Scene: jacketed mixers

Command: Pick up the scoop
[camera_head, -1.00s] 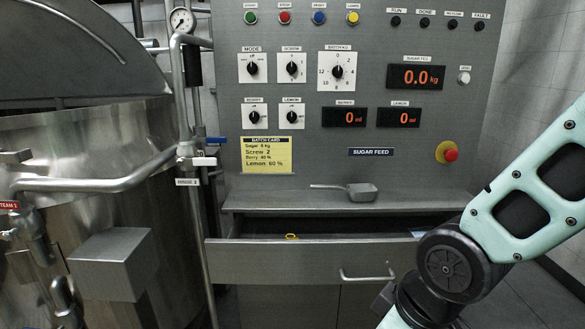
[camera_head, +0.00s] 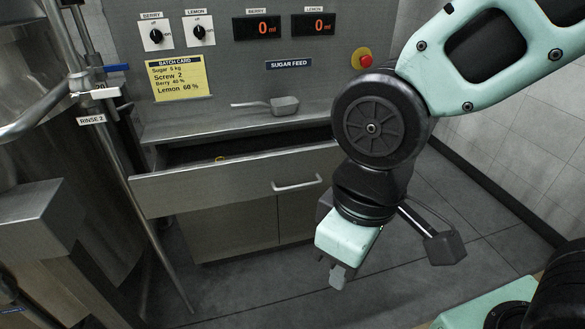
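The grey metal scoop (camera_head: 284,105) lies on the narrow metal ledge (camera_head: 215,127) below the control panel. Its thin handle points left and its bowl is at the right. My gripper (camera_head: 338,280) hangs low in front of the cabinet, to the right of and below the scoop, well apart from it. Its fingers are small and partly hidden from this side, so I cannot tell whether they are open or shut. Nothing shows held in it.
An open drawer (camera_head: 235,180) with a bar handle (camera_head: 298,183) juts out below the ledge. A pipe (camera_head: 130,200) and steel vessel stand at the left. The floor (camera_head: 400,240) at the right is clear.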

